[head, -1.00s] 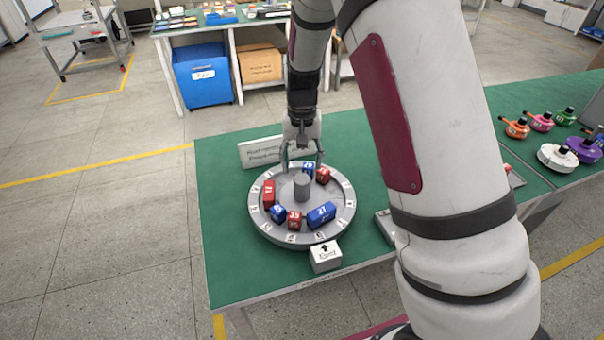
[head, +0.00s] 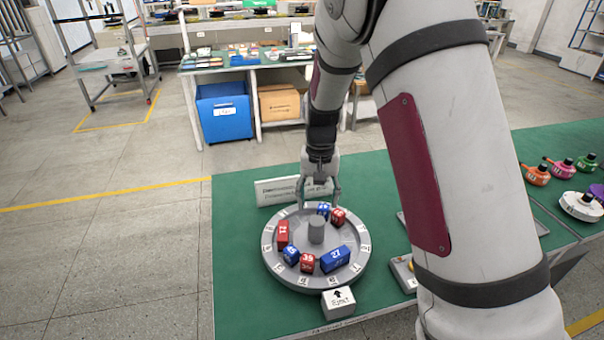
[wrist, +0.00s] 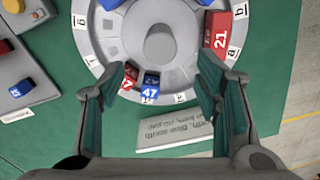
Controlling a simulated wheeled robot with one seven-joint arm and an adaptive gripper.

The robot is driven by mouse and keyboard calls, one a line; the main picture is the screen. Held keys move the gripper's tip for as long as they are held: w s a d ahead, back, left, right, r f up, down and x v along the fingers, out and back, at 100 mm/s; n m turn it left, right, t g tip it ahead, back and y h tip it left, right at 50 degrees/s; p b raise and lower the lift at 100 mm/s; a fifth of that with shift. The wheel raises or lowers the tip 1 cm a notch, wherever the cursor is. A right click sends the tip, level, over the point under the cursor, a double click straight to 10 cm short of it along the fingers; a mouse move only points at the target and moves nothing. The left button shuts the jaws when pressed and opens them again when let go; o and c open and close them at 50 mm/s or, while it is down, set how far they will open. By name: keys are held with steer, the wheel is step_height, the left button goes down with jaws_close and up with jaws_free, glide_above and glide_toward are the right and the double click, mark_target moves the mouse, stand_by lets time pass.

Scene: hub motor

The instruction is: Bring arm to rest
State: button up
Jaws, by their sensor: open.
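My gripper (head: 319,190) is above the far rim of the round grey hub (head: 275,268), which sits on the green table. It also shows in the wrist view (wrist: 158,95), open, with its two fingers spread wide and nothing held. Red and blue numbered blocks sit in the hub's ring around a central post (head: 316,232). A blue block marked 47 (wrist: 151,86) lies below the gap between the fingers, with a red block (wrist: 130,75) beside it. The red block 21 (wrist: 219,33) is near the right finger. The blue block 27 (head: 335,258) is at the front right.
A white sign (head: 277,191) stands behind the hub, close to my gripper. A white block with an arrow (head: 338,302) is at the hub's front. The green table left of the hub is clear.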

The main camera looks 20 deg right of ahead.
steer(key=shift+r, duration=0.1)
steer(key=s+r+n+t+y, duration=0.1)
steer(key=s+r, duration=0.5)
steer(key=r, duration=0.3)
steer(key=s+r+n+t, duration=0.1)
steer(key=s+r+t, duration=0.1)
steer(key=s+r, duration=0.55)
steer(key=s+r+n+t, duration=0.1)
steer(key=s+r, duration=0.2)
steer(key=s, duration=0.4)
steer(key=s+r+t+h, duration=0.1)
steer(key=s+r, duration=0.2)
steer(key=s, duration=0.4)
steer(key=shift+s+n, duration=0.3)
steer(key=shift+n, duration=0.1)
steer(key=shift+r, duration=0.15)
